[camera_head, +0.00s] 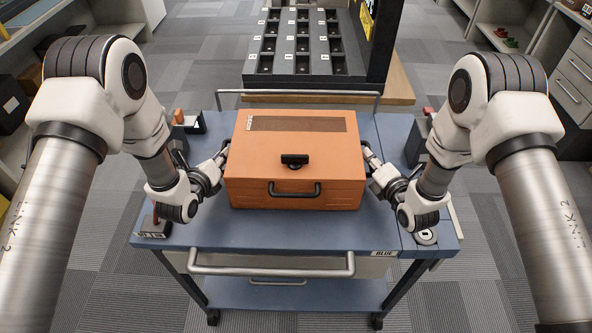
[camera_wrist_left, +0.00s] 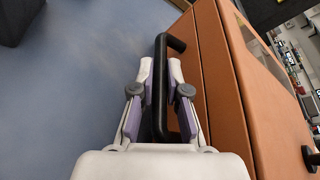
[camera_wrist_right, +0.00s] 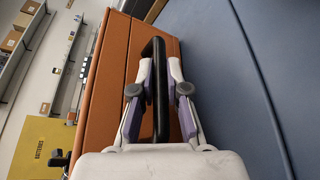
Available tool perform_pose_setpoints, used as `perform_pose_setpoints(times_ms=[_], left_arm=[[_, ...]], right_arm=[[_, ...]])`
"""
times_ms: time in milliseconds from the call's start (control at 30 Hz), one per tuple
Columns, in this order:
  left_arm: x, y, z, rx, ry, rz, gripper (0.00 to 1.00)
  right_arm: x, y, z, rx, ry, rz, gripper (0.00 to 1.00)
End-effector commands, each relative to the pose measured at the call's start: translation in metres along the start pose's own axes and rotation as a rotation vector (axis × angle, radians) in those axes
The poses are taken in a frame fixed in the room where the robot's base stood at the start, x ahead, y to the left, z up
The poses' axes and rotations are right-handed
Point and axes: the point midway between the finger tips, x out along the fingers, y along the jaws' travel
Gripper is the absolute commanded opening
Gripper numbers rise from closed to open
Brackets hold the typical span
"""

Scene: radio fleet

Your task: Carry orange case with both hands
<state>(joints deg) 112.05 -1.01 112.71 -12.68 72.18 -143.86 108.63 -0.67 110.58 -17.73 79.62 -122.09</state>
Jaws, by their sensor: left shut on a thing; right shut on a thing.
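The orange case (camera_head: 295,160) sits in the middle of the blue cart top, with a black latch and a front handle facing me. In the head view it looks level; I cannot tell whether it touches the cart. My left gripper (camera_head: 222,160) is shut on the black side handle (camera_wrist_left: 160,85) at the case's left end. My right gripper (camera_head: 370,160) is shut on the black side handle (camera_wrist_right: 158,90) at its right end. Both wrist views show the handle bar between the fingers, with the orange side wall (camera_wrist_left: 215,75) close by.
The blue cart (camera_head: 290,228) has a front push bar (camera_head: 270,270) and a rear rail (camera_head: 300,93). Small items stand at its left and right edges. A dark rack with several slots (camera_head: 300,45) stands behind it. Shelves line both sides; carpet floor lies around.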

Motion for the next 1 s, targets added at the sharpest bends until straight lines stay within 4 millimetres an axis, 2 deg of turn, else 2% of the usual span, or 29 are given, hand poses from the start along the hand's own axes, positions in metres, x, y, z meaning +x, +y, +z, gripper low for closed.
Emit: perform_pose_setpoints(times_ms=[33, 67, 100, 467, 567, 900, 1000], left_arm=[[0.002, 0.004, -0.003, -0.001, -0.005, 0.001, 0.00], [0.001, 0.002, -0.001, -0.001, -0.002, 0.002, 0.24], [0.001, 0.002, -0.001, -0.001, -0.002, 0.002, 0.39], [0.000, 0.001, -0.001, 0.000, 0.000, 0.000, 0.39], [-0.006, 0.001, -0.001, 0.000, 0.000, 0.001, 0.39], [-0.065, 0.002, -0.001, -0.002, 0.000, 0.003, 0.39], [-0.076, 0.002, -0.001, -0.003, -0.001, 0.003, 0.39]], right_arm=[[0.002, -0.004, -0.001, 0.000, -0.005, 0.002, 0.00], [0.001, -0.002, 0.000, 0.001, -0.003, -0.001, 0.24], [0.000, -0.002, 0.000, 0.001, -0.003, -0.001, 0.39], [0.000, -0.001, -0.001, 0.000, -0.001, 0.000, 0.39], [0.000, -0.001, -0.001, 0.000, 0.000, 0.000, 0.39], [0.000, -0.001, -0.001, 0.000, 0.000, 0.001, 0.39], [0.000, -0.001, -0.001, 0.000, 0.000, 0.001, 0.39]])
